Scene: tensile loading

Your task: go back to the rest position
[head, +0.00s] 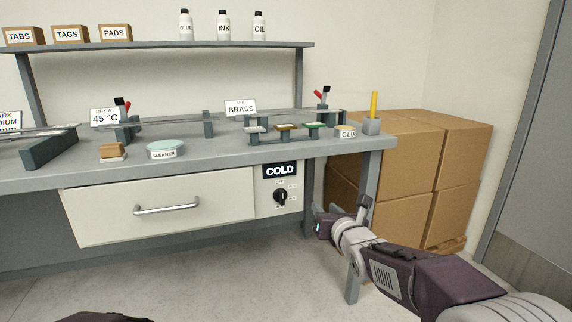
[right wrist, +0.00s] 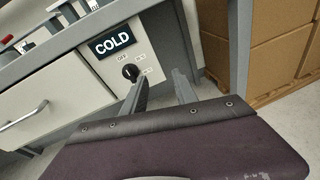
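My right gripper (head: 338,213) is in front of the bench's right end, below the tabletop and beside the COLD knob (head: 281,197). In the right wrist view its two fingers (right wrist: 160,90) stand apart with nothing between them, so it is open and empty. The knob also shows in the right wrist view (right wrist: 131,72), beyond the left finger; the finger looks close to it in the picture, but I cannot tell the true gap. My left gripper is not in view; only a dark part, probably mine, shows at the bottom left of the head view.
The bench (head: 215,155) carries a cleaner tin (head: 165,151), a glue pot (head: 346,132), a small rack (head: 284,136) and clamps. The drawer (head: 160,205) is shut. Cardboard boxes (head: 400,190) stand at the right, behind my right arm. The floor in front is clear.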

